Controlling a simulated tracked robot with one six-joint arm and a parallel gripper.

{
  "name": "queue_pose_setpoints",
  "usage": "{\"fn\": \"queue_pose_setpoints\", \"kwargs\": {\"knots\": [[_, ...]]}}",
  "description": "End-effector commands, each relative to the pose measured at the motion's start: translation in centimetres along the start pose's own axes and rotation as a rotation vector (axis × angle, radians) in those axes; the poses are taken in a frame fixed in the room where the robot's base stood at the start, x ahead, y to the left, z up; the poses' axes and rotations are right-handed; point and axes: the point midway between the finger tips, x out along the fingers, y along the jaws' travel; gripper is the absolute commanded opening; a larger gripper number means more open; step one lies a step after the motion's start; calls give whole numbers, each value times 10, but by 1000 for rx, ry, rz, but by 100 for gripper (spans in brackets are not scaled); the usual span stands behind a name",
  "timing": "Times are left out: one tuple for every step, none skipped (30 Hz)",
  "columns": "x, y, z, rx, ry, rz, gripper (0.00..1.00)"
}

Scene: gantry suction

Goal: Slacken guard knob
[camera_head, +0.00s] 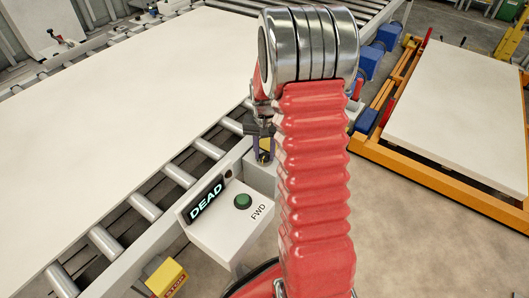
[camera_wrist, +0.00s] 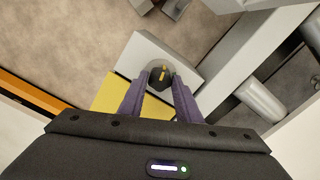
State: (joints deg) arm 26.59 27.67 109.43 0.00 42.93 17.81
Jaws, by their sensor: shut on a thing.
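The guard knob (camera_wrist: 161,71) is a small black knob with a yellow mark, on a round grey base in the wrist view. My gripper (camera_wrist: 161,82) has its two purple fingers on either side of the knob and is shut on it. In the head view my gripper (camera_head: 264,148) points down beside the conveyor frame, just behind the control box, partly covered by my red arm. The knob is too small and covered to make out clearly there.
A white control box (camera_head: 225,222) with a lit "DEAD" display (camera_head: 207,201) and a green FWD button (camera_head: 243,201) stands close in front. A yellow stop box (camera_head: 166,277) is lower left. A roller conveyor (camera_head: 146,207) bears a large white board (camera_head: 110,100). An orange-framed table (camera_head: 440,182) stands right.

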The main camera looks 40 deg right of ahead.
Motion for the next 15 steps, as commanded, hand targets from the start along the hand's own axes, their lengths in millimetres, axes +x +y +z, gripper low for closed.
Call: {"fn": "queue_pose_setpoints", "kwargs": {"knots": [[-1,-1,-1,-8,3,-1,8],[-1,-1,-1,-12,3,-1,8],[-1,-1,-1,-15,3,-1,8],[-1,-1,-1,-16,3,-1,8],[-1,-1,-1,-17,3,-1,8],[-1,-1,-1,-17,3,-1,8],[-1,-1,-1,-17,3,-1,8],[-1,-1,-1,-17,3,-1,8],[-1,-1,-1,-17,3,-1,8],[-1,-1,-1,-17,3,-1,8],[-1,-1,-1,-17,3,-1,8],[-1,-1,-1,-17,3,-1,8],[-1,-1,-1,-17,3,-1,8],[-1,-1,-1,-17,3,-1,32],[-1,-1,-1,-16,3,-1,35]]}}
